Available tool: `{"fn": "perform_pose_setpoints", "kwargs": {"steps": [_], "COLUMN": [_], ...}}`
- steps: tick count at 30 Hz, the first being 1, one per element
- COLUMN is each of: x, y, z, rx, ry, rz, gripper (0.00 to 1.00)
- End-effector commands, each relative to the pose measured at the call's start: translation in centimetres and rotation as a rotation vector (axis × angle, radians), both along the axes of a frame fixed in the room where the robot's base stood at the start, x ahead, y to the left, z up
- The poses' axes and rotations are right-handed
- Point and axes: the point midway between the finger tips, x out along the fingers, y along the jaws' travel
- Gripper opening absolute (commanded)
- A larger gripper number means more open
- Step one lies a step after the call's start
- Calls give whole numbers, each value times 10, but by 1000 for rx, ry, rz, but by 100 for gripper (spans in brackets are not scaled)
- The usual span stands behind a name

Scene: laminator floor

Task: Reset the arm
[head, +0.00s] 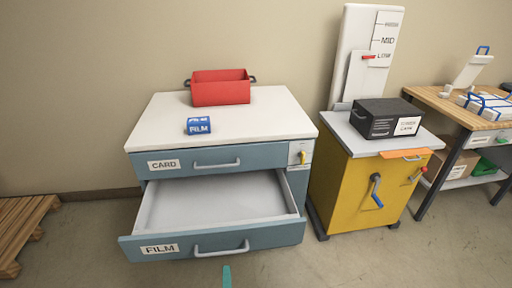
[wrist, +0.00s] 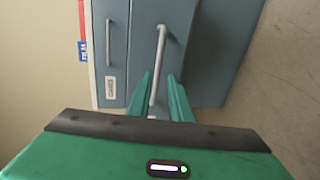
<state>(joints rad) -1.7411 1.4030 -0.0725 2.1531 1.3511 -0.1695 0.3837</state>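My gripper shows in the wrist view (wrist: 160,76) with its two green fingers apart and nothing held. The bar handle of the drawer labelled FILM (wrist: 161,45) appears between and beyond the fingers; I see no contact. In the head view one green piece of my gripper (head: 227,277) shows at the bottom edge, in front of and below that handle (head: 221,249). The rest of my arm is out of view.
The FILM drawer (head: 150,215) stands pulled out and empty below the shut CARD drawer (head: 215,158). A red bin (head: 221,92) and blue FILM box (head: 198,126) sit on the cabinet top. A yellow machine (head: 345,190) stands right, a pallet (head: 20,225) left.

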Motion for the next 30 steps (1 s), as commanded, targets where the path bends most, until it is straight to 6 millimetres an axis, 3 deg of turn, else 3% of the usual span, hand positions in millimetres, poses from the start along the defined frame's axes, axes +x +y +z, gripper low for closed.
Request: {"fn": "perform_pose_setpoints", "kwargs": {"steps": [5,8,12,18,24,30], "x": [27,58,100,139,155,148], "y": [-18,-44,-96,-178,-263,-342], "z": [18,40,72,112,147,179], "rx": [30,65,124,207,300,405], "ry": [16,41,87,166,255,362], "rz": [-109,-246,-470,-773,-1055,-1308], "gripper": [18,18,18,18,18,18]}}
